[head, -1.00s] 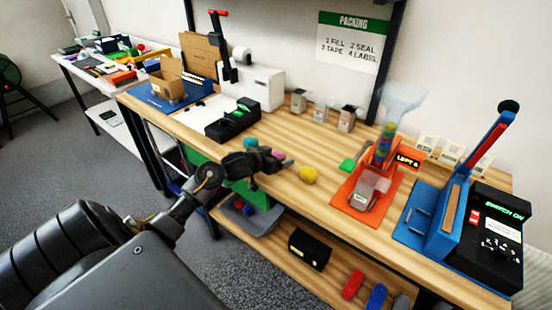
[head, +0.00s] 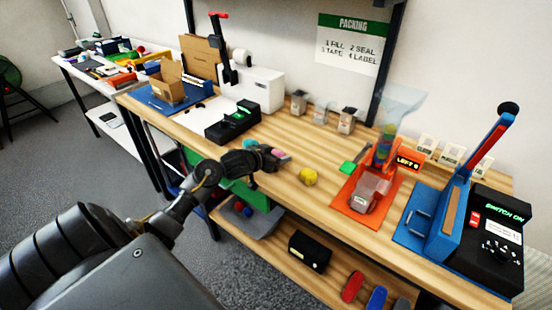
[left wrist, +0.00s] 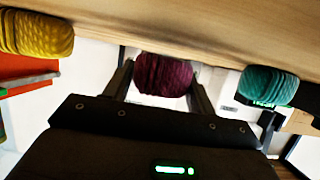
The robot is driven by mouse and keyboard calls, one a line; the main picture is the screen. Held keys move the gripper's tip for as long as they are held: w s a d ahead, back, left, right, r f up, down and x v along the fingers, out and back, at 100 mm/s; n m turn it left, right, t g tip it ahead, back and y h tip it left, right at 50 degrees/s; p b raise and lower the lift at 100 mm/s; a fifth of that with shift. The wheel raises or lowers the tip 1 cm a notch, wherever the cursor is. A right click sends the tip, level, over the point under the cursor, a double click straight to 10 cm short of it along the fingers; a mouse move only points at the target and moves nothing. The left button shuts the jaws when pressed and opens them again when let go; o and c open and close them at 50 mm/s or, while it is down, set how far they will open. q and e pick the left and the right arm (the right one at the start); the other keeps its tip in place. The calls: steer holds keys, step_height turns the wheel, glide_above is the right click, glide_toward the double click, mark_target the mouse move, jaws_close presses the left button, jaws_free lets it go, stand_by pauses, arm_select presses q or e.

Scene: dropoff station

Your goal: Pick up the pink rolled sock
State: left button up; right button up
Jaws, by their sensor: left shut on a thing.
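The pink rolled sock (left wrist: 163,75) looks dark magenta in the left wrist view, between the two fingers of my left gripper (left wrist: 161,88). In the head view, a bit of the pink sock (head: 281,154) shows at the tip of my left gripper (head: 274,158), above the wooden bench. The gripper is shut on it. The fingers hide much of the sock in the head view. I cannot tell whether it still touches the bench top. My right gripper is in neither view.
A yellow roll (head: 308,177) lies to the right of the gripper, and a teal roll (left wrist: 268,86) lies on the other side. An orange stand (head: 361,200) with a clear funnel is farther right. A black device (head: 232,121) stands behind. Bare bench lies around the yellow roll.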

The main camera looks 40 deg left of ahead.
arm_select(q)
steer(key=s+a+r+p, duration=0.1)
steer(key=s+a+r, duration=0.6)
steer(key=s+r, duration=0.4)
steer(key=shift+s+a+r, duration=0.25)
steer(key=shift+s+r, duration=0.05)
steer(key=shift+s, duration=0.2)
